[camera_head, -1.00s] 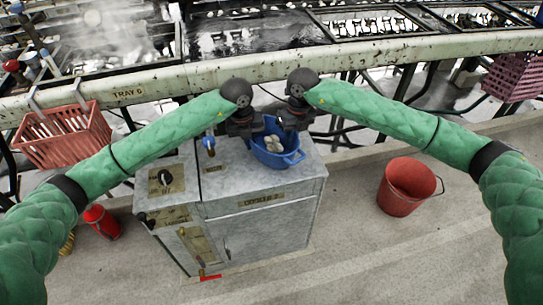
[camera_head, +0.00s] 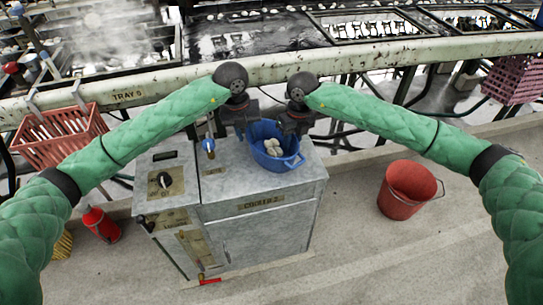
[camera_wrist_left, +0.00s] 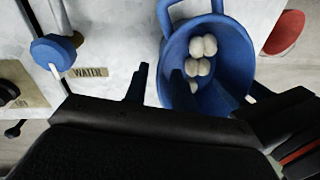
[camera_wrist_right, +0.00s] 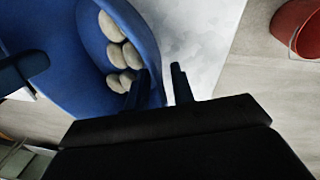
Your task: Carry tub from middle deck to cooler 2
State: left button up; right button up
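The blue tub (camera_head: 287,163) with pale cocoons (camera_head: 268,147) in it sits on the grey top of cooler 2 (camera_head: 262,203); it looks upright. My left gripper (camera_head: 243,124) is at the tub's left side. In the left wrist view its fingers (camera_wrist_left: 160,80) stand apart, one outside the tub (camera_wrist_left: 235,70) and one over its inside. My right gripper (camera_head: 295,125) is at the back right of the rim. In the right wrist view its fingers (camera_wrist_right: 160,85) are apart with the tub wall (camera_wrist_right: 140,38) between them. Whether the fingers touch the wall is hard to tell.
A blue-handled water tap (camera_head: 209,146) stands left of the tub. A red bucket (camera_head: 405,190) is on the floor to the right.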

jog(key=shift+r, duration=0.1)
pick_arm(q)
jog(key=r, duration=0.4)
jog(key=a+r, duration=0.1)
jog(key=r, duration=0.1)
pick_arm(e)
notch_tip(320, 180, up, 12)
jog(key=d, duration=0.1)
jog(key=shift+w+d, duration=0.15)
jog(key=shift+w, duration=0.2)
pick_arm(q)
jog(key=shift+s+f, duration=0.1)
jog(key=shift+f, duration=0.05)
pick_arm(e)
jog(key=shift+f, duration=0.25)
